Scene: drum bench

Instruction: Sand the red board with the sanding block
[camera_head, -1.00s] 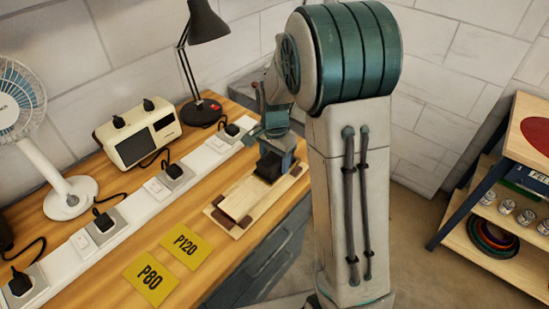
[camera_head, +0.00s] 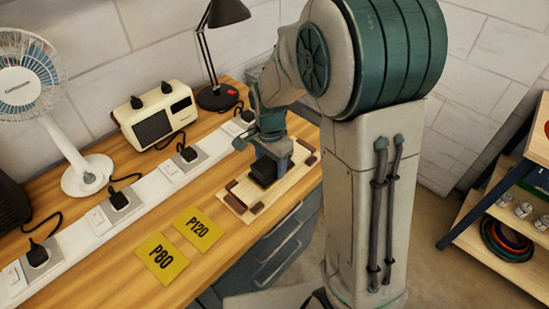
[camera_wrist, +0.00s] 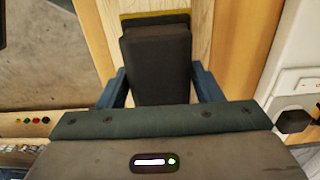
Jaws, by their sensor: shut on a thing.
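A pale wooden board (camera_head: 292,176) with brown pieces at its corners lies on the bench near its front edge. No red shows on its visible surface. My gripper (camera_head: 272,154) is above the board and shut on the block. In the wrist view the block (camera_wrist: 157,62) sits between my blue fingers (camera_wrist: 160,85), with a yellow edge at its far end. The pale board (camera_wrist: 203,32) shows beside it. The block's underside is hidden.
Yellow P80 (camera_head: 161,258) and P120 (camera_head: 198,228) cards lie left of the board. A white socket strip (camera_head: 140,203) with plugs runs behind. A fan (camera_head: 82,172), a cream device (camera_head: 155,120) and a lamp (camera_head: 217,96) stand further back. A shelf (camera_head: 500,205) is at right.

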